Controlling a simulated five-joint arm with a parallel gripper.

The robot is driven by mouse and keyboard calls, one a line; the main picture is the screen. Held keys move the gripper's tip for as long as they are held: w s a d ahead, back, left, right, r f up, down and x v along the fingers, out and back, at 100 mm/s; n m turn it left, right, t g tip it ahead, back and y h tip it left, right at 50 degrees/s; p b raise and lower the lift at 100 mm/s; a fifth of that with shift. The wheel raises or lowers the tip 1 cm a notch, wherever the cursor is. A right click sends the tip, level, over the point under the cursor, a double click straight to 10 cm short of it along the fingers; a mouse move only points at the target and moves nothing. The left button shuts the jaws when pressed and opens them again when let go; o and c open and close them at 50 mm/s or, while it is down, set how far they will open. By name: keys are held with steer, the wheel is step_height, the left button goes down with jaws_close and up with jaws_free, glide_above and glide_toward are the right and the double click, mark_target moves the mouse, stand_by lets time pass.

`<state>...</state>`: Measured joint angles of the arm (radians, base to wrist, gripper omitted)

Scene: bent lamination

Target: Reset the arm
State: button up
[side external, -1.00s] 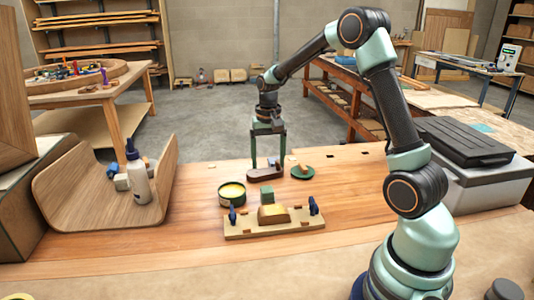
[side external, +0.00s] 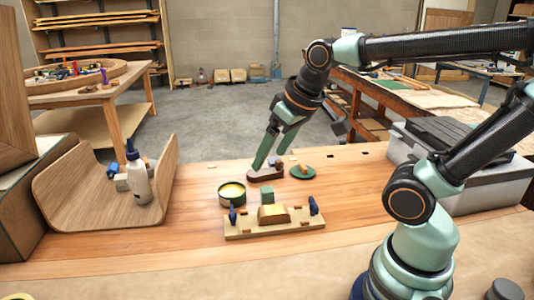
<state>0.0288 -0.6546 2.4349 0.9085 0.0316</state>
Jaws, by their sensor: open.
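My gripper (side external: 268,156) hangs tilted over the middle of the wooden bench (side external: 190,250), its two green fingers apart with nothing seen between them. The fingertips overlap the view of a dark reddish-brown block with a knob (side external: 265,175); I cannot tell whether they touch it. My arm is folded, its upper link reaching out past the right edge of the picture.
In front stand a wooden jig with blue clamps (side external: 275,222), a green block (side external: 267,194) and a tin (side external: 232,193). A green disc (side external: 303,171) lies to the right. A curved wooden shell (side external: 90,195) with a white bottle (side external: 138,182) is left; a grey case (side external: 475,180) is right.

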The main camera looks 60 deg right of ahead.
steer(key=shift+s+a+f+n, duration=0.1)
steer(key=shift+s+a+n, duration=0.2)
steer(key=shift+s+a, duration=0.25)
